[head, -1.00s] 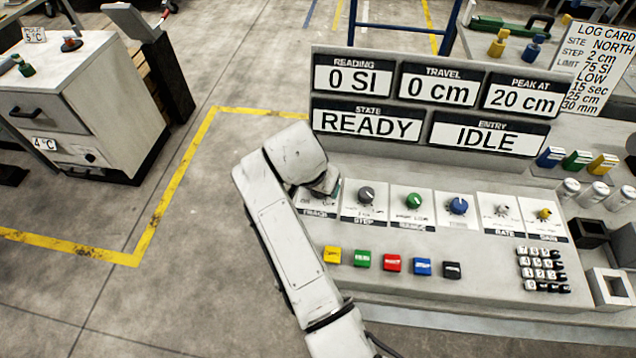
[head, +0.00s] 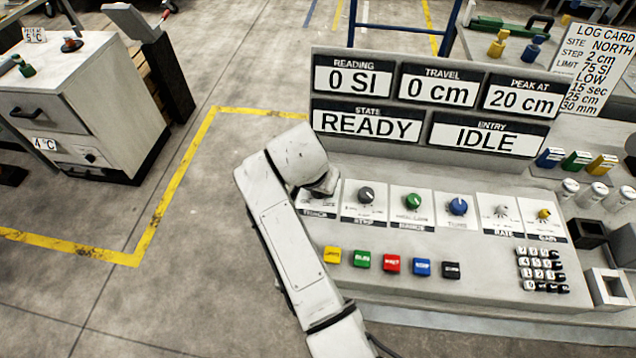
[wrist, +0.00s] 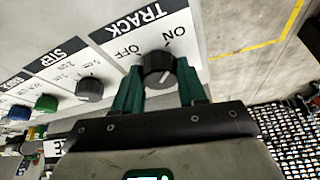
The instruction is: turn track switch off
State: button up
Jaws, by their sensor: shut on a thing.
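The track switch (wrist: 157,66) is a dark round knob on a white plate marked TRACK, with OFF printed to the left of it and ON above right. A pale mark shows on its face, but I cannot tell for sure which word it points at. My gripper (wrist: 160,76) is shut on the knob, one green finger on each side. In the head view my wrist (head: 322,182) covers the knob, and only part of the TRACK plate (head: 318,208) shows below it.
Right of the track switch are the grey STEP knob (head: 366,195), a green knob (head: 413,202), a blue knob (head: 457,206) and smaller knobs. Coloured buttons (head: 392,263) and a keypad (head: 541,270) sit in front. The displays (head: 366,124) behind read READY and IDLE.

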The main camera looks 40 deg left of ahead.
jog(key=n+p, duration=0.1)
jog(key=n, duration=0.1)
jog(key=n+g+y+p, duration=0.1)
jog(key=n+p, duration=0.1)
jog(key=shift+w+d+r+n+y, duration=0.1)
jog(key=shift+d+r+n+y, duration=0.05)
jog(key=shift+n+y, duration=0.15)
jog(key=n+g+y+p, duration=0.1)
jog(key=n, duration=0.3)
jog(key=shift+w, duration=0.15)
jog(key=n+g, duration=0.1)
jog(key=n, duration=0.1)
jog(key=n+g+b, duration=0.1)
jog(key=n, duration=0.2)
jog(key=shift+w+f+n+y, duration=0.15)
jog(key=shift+f+n+y, duration=0.05)
jog(key=shift+n+y, duration=0.1)
jog(key=shift+n+g+b, duration=0.7)
jog(key=shift+n+b, duration=0.35)
jog(key=shift+n, duration=0.55)
jog(key=shift+r, duration=0.1)
jog(key=o, duration=1.1)
jog(key=shift+c, duration=0.2)
jog(key=v, duration=1)
jog(key=shift+r+b, duration=0.35)
jog(key=shift+b, duration=0.05)
